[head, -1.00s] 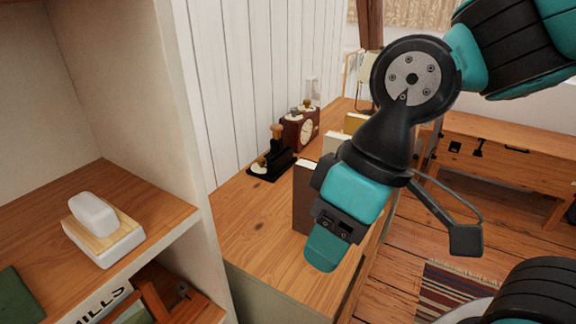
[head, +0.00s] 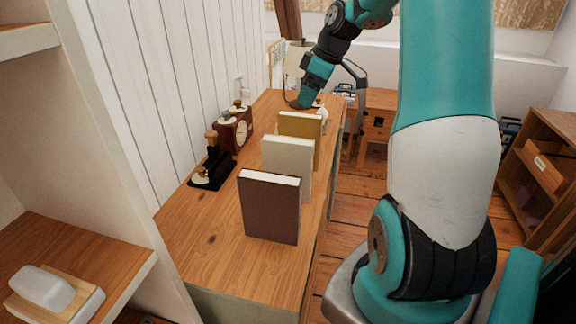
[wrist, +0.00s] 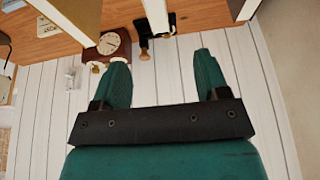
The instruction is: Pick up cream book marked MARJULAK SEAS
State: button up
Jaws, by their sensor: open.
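The cream book (head: 287,165) stands upright on the wooden cabinet top, between a brown book (head: 269,208) in front and an ochre book (head: 301,135) behind. No lettering is readable on it. In the wrist view, a pale upright edge, apparently the cream book (wrist: 157,14), shows at the top between my finger directions. My gripper (wrist: 162,72) is open and empty, its two teal fingers apart. In the head view my gripper (head: 303,99) is beyond the ochre book near the cabinet's far end, apart from the books.
A brown clock (head: 236,128) and a black stand with a wooden knob (head: 212,165) are left of the books, by the white plank wall. A shelf with a white butter dish (head: 45,292) is at lower left. The near cabinet top is clear.

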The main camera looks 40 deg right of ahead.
aim_at(290, 140)
jog(key=x, duration=0.4)
jog(key=p+x, duration=0.1)
jog(key=x, duration=0.3)
jog(key=d+p+x, duration=0.1)
jog(key=x, duration=0.3)
jog(key=shift+f, duration=0.1)
jog(key=p+x, duration=0.2)
jog(key=x, duration=0.3)
jog(key=shift+s+d, duration=0.1)
jog(key=shift+d, duration=0.05)
jog(key=shift+f, duration=0.15)
jog(key=shift+f, duration=0.25)
jog(key=shift+c, duration=0.5)
grip_shut()
